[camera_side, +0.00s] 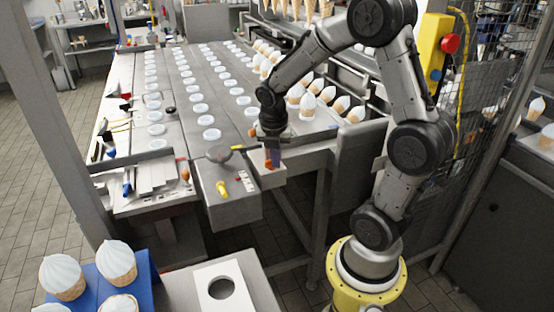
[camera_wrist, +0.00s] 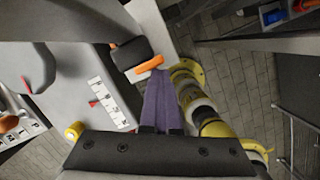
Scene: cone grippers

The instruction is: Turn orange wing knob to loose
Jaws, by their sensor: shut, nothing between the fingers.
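The orange wing knob (camera_wrist: 149,64) shows in the wrist view as a short, slightly slanted orange bar on a light grey block, just beyond my fingertips. In the side view only a small orange patch of it (camera_side: 268,164) shows beside my fingers at the right end of the machine's front. My gripper (camera_wrist: 161,78) has its purple fingers together and empty, pointing at the knob. In the side view my gripper (camera_side: 273,160) hangs downward right at the knob. I cannot tell whether the fingertips touch it.
A dark rounded block (camera_wrist: 128,53) sits close left of the knob. A white scale with a red pointer (camera_wrist: 108,104) and a yellow knob (camera_wrist: 75,131) lie further left on the grey panel. Rows of white cups (camera_side: 209,134) cover the conveyor behind. Open floor lies below the machine edge.

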